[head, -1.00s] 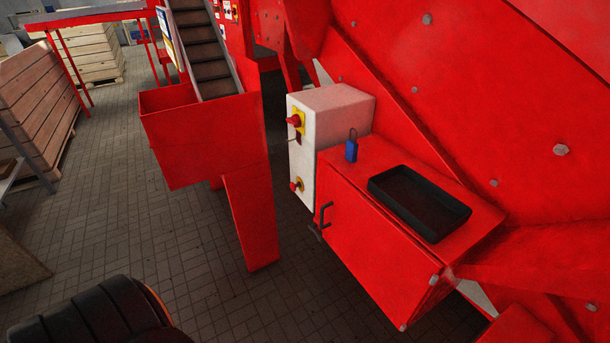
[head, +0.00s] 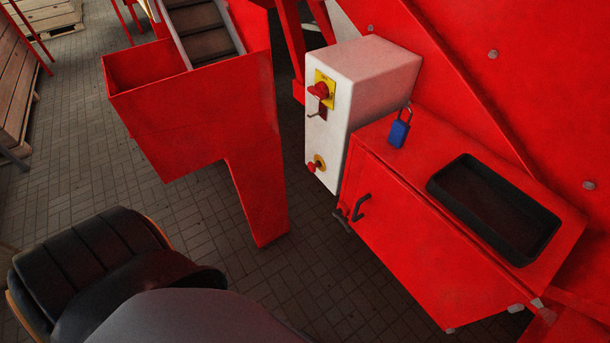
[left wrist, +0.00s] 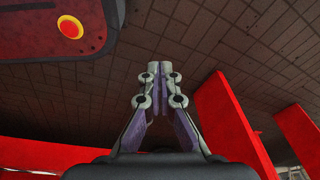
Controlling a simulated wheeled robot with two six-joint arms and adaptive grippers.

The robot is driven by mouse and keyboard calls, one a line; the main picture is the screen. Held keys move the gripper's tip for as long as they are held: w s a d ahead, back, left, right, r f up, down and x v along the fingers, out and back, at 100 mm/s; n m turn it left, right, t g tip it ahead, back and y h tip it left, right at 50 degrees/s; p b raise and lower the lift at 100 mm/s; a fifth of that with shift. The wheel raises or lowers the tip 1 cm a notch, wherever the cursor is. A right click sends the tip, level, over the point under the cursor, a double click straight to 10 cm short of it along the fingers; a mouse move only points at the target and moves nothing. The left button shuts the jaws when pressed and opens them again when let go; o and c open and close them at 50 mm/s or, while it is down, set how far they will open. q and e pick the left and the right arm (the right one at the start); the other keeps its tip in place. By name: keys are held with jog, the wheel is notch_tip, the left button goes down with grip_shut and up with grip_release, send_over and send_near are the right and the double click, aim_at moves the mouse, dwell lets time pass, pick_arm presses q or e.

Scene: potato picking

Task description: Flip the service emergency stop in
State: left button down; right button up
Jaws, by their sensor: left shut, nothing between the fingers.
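A white control box (head: 372,85) stands beside a red cabinet in the head view. Its front face has a red knob on a yellow plate (head: 320,90), with a small lever or key-like part just below it. I cannot tell which of the two is the service emergency stop. My left gripper (left wrist: 160,70) is shut and empty in the left wrist view, over tiled floor and apart from everything visible. My right gripper is not in view.
A blue padlock (head: 399,130) and a black tray (head: 440,190) are on the red cabinet (head: 425,245). A red hopper (head: 190,105) stands left of the box, with a floor gap between. The wrist view shows a red round button with yellow ring (left wrist: 70,27) on a red panel.

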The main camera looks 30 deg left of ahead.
aim_at(314, 166)
pick_arm(q)
jog(key=w+a+r+n+t+b, duration=0.1)
jog(key=w+r+n+t+b, duration=0.35)
jog(key=w, duration=0.85)
jog(key=w+a+r+n+t+b, duration=0.1)
jog(key=w+r+n+t+b, duration=0.35)
jog(key=w, duration=0.85)
jog(key=w+a+r+n+t+y+b, duration=0.1)
jog(key=w+r+n+t+y+b, duration=0.2)
jog(key=r+n, duration=0.3)
jog(key=w+a+r+n+t+y+b, duration=0.2)
jog(key=r+n, duration=0.5)
jog(key=r, duration=1)
jog(key=shift+w+a+t+y+b, duration=0.35)
jog(key=shift+w+y+b, duration=0.35)
jog(key=shift+w, duration=0.45)
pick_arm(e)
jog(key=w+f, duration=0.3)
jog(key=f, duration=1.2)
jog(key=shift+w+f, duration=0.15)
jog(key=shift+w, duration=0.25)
